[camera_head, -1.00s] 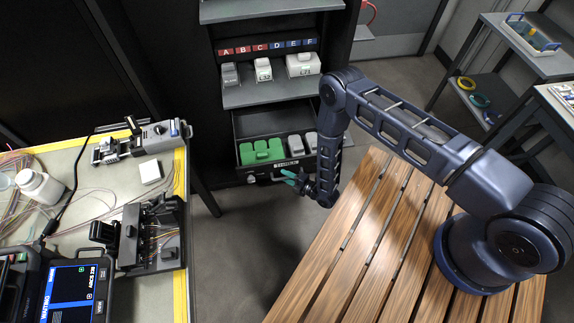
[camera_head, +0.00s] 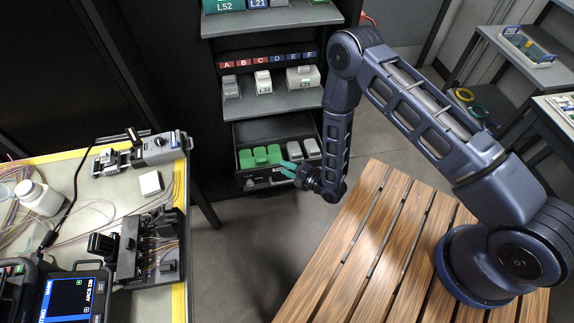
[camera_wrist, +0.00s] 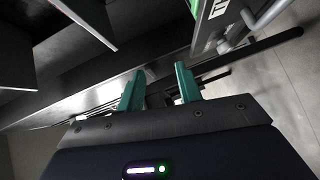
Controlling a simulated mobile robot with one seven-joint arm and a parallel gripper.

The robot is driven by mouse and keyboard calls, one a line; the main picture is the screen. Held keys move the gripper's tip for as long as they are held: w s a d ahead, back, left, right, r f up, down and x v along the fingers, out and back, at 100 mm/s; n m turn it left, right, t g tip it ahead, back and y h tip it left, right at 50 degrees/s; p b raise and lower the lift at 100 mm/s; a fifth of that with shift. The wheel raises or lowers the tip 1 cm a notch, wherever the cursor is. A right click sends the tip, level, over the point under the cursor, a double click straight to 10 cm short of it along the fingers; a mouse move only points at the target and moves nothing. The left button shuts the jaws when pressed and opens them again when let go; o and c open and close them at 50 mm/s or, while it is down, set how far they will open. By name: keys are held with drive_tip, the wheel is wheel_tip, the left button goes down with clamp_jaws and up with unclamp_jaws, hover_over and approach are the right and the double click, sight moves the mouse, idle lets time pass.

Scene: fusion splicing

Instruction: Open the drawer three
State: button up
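The open drawer (camera_head: 262,171) of the dark cabinet shows in the head view, pulled out and holding green and grey blocks. Its front carries a label, partly hidden behind my gripper; the wrist view shows the start of the label (camera_wrist: 219,42), apparently "TH", and a grey bar-like handle (camera_wrist: 265,14) at the upper right. My gripper (camera_head: 289,170) is at the right part of the drawer front. In the wrist view my gripper (camera_wrist: 160,88) has its two green fingers apart, with no object seen between them. Whether they touch the drawer cannot be told.
Shelves above the drawer hold grey boxes (camera_head: 299,78) under letter labels. A workbench (camera_head: 95,195) with splicing devices stands at the left. My arm rises above a slatted wooden surface (camera_head: 370,240). Another shelf rack (camera_head: 520,75) is at the back right. Floor is clear below the drawer.

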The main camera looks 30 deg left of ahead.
drive_tip(key=shift+r, duration=1.55)
drive_tip(key=shift+c, duration=0.2)
